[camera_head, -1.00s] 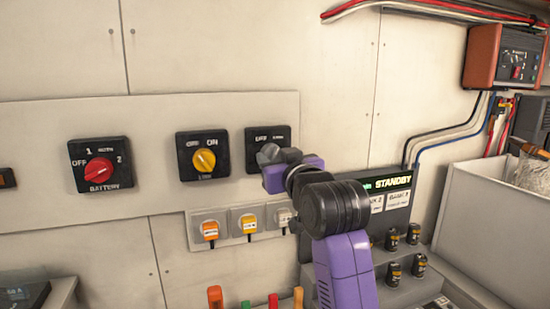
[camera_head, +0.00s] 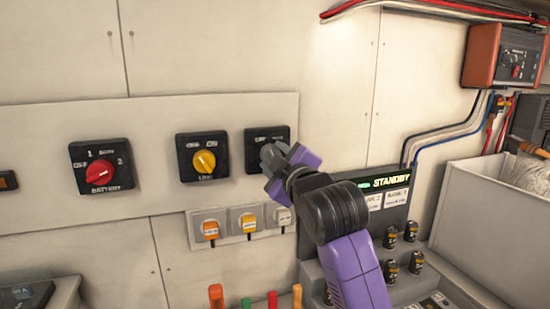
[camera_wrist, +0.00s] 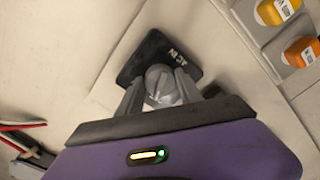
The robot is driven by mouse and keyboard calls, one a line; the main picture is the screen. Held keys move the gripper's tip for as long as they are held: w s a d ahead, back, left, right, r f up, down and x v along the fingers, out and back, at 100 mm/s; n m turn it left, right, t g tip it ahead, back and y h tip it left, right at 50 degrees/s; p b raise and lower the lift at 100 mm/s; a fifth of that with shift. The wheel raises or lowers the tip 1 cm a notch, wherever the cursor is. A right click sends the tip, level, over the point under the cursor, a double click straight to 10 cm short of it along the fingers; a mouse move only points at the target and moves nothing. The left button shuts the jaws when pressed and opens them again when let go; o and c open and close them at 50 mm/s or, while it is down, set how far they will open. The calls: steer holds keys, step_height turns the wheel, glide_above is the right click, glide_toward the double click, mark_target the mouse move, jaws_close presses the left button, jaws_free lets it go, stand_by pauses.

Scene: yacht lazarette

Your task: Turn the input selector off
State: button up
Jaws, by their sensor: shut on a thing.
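The input selector (camera_head: 256,137) is a black square plate on the wall panel, rightmost of three switches. In the wrist view its plate (camera_wrist: 158,50) carries the label "AC IN" and a round grey knob (camera_wrist: 158,77). My gripper (camera_head: 271,157) is at this knob and covers most of it in the head view. In the wrist view the fingers of my gripper (camera_wrist: 159,92) sit on either side of the knob and are shut on it. The knob's pointer direction is hard to tell.
To the left are a yellow-knob switch (camera_head: 203,160) and a red battery switch (camera_head: 100,172). Below are several plugged sockets (camera_head: 211,229).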

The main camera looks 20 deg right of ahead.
steer(key=shift+n, duration=0.6)
steer(key=o, duration=1.4)
steer(key=shift+c, duration=0.2)
steer(key=s+b, duration=0.1)
steer(key=s, duration=0.6)
steer(key=shift+s+b, duration=0.4)
